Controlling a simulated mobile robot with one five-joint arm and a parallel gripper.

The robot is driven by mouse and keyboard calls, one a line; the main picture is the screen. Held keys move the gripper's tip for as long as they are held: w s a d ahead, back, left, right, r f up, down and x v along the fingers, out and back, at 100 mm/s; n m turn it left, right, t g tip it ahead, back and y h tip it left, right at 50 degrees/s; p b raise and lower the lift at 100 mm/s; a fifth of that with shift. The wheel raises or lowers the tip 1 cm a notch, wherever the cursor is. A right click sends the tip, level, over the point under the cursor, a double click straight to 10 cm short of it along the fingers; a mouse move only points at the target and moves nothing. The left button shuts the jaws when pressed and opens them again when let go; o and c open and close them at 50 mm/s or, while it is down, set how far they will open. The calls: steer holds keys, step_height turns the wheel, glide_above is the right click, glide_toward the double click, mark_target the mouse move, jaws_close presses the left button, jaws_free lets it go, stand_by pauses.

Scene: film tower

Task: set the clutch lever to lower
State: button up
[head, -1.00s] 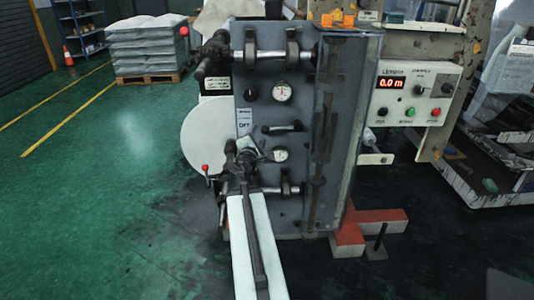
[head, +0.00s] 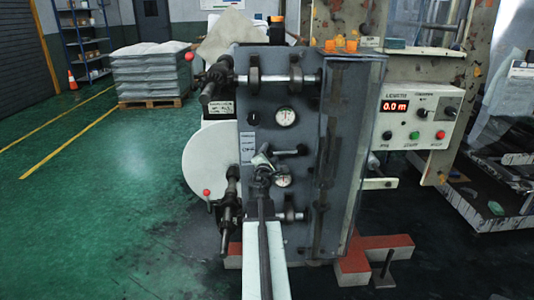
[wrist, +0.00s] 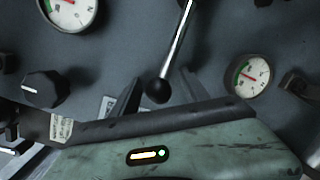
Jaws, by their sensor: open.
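The clutch lever (wrist: 172,52) is a shiny rod with a black ball knob on the grey machine panel. In the head view the lever (head: 289,152) lies about level, its rod reaching right from near my gripper. My gripper (head: 262,163) is in front of the panel at the lever's left end, and hides that end. In the wrist view my gripper (wrist: 160,76) is open, with one dark finger on each side of the ball knob. I cannot tell whether either finger touches it.
Two dial gauges (head: 286,117) (head: 283,180) and a black knob (head: 253,118) are close around the lever. A red-tipped handle (head: 207,192) and dark shafts (head: 228,215) stick out at lower left. A control box (head: 417,115) is at right. Green floor (head: 110,200) is open at left.

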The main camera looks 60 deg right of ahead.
steer(key=shift+w+a, duration=0.15)
steer(key=shift+w, duration=0.05)
jaws_close()
steer(key=shift+w+a, duration=0.1)
stand_by(1.0)
